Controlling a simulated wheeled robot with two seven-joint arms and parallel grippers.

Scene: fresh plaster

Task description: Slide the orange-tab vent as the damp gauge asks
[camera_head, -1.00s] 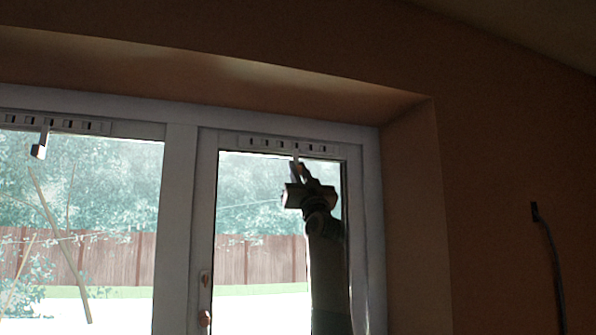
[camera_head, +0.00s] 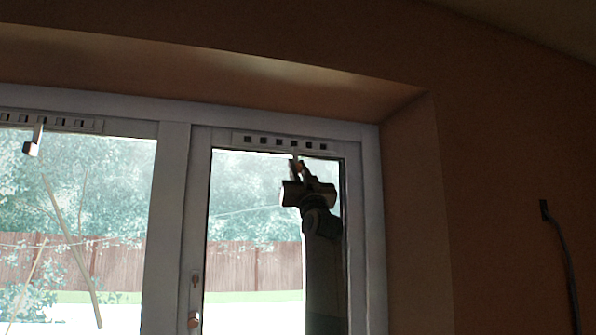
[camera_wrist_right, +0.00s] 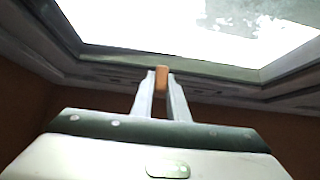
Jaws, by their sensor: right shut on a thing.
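The right window's vent strip (camera_head: 240,138) is on the top rail of the sash and shows a row of dark square slots. My right gripper (camera_head: 296,166) is raised just under this strip. In the right wrist view the right gripper (camera_wrist_right: 161,82) is shut on the orange tab (camera_wrist_right: 162,76), which shows between the fingertips. I cannot make out a damp gauge. My left gripper is not in view.
White frames and a mullion (camera_head: 168,220) surround the panes. The plaster reveal (camera_head: 410,200) stands right of my arm. Handle parts (camera_head: 195,300) are on the right sash's left stile. A dark cable-like thing (camera_head: 562,255) hangs on the right wall.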

